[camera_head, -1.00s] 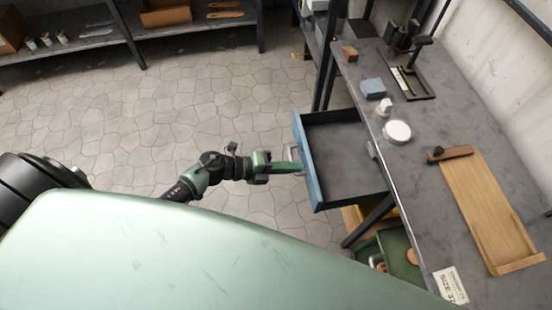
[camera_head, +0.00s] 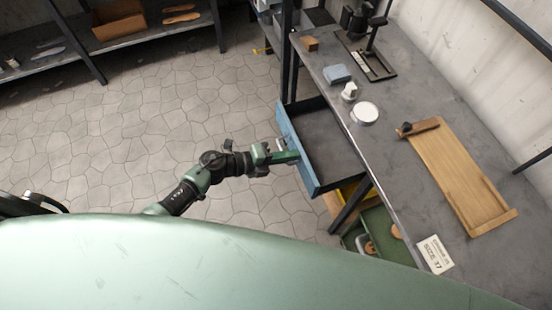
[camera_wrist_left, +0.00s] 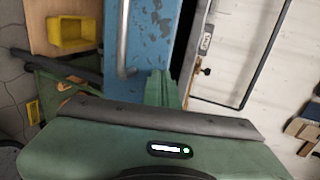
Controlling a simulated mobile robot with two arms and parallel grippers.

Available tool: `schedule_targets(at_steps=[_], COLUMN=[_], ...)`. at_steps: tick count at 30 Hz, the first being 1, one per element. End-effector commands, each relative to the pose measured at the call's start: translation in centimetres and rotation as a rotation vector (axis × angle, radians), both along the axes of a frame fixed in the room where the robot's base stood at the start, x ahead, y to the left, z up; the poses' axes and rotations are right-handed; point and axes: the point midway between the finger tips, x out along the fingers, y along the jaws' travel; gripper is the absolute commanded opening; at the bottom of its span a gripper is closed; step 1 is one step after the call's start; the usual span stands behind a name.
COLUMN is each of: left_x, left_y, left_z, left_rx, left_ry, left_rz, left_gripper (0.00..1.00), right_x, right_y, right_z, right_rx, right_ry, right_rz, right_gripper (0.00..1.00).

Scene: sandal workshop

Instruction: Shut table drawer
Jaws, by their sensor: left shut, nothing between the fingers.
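The table drawer (camera_head: 335,142) is open, pulled out from under the grey workbench (camera_head: 400,160), and looks empty inside. Its worn blue front (camera_head: 299,152) faces my left arm. My left gripper (camera_head: 293,156) is shut and empty, its tips at the drawer front; I cannot tell whether they press on it. In the left wrist view the shut green fingers (camera_wrist_left: 163,88) lie against or just before the blue front (camera_wrist_left: 152,35), beside the metal bar handle (camera_wrist_left: 122,42), not around it. My right gripper is not in view.
On the bench are a wooden board (camera_head: 460,180), a white round dish (camera_head: 365,113), a blue block (camera_head: 337,74) and a size card (camera_head: 435,254). A green crate (camera_head: 375,235) stands below. The stone floor (camera_head: 130,130) to the left is clear.

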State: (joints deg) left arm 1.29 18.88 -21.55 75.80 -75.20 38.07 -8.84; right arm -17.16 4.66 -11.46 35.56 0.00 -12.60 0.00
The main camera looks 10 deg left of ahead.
Motion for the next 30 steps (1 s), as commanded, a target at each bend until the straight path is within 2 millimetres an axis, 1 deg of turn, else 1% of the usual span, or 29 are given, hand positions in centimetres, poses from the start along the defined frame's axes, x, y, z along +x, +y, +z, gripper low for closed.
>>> schedule_targets(at_steps=[1, 6, 12, 15, 22, 30], left_x=[0.9, 3.1, 5.2, 5.9, 6.9, 7.0], left_y=[-1.2, -4.5, -7.7, -8.9, -10.2, -10.4], left_z=[0.2, 0.1, 0.0, 0.0, 0.0, 0.0], left_rx=[-0.003, -0.002, -0.002, -0.001, -0.002, -0.001], left_ry=[-0.003, -0.004, -0.002, -0.002, -0.001, 0.0], left_rz=[-0.003, -0.002, -0.001, -0.001, 0.0, 0.0], left_gripper=[0.0, 0.0, 0.0, 0.0, 0.0, 0.0], right_x=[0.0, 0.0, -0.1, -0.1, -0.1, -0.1], right_y=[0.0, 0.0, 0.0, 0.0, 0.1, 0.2], right_z=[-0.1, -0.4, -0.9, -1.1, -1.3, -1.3], right_rx=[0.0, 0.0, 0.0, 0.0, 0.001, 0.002], right_ry=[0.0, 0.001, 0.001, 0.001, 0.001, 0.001], right_rz=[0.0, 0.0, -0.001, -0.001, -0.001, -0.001], right_gripper=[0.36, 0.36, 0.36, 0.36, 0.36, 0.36])
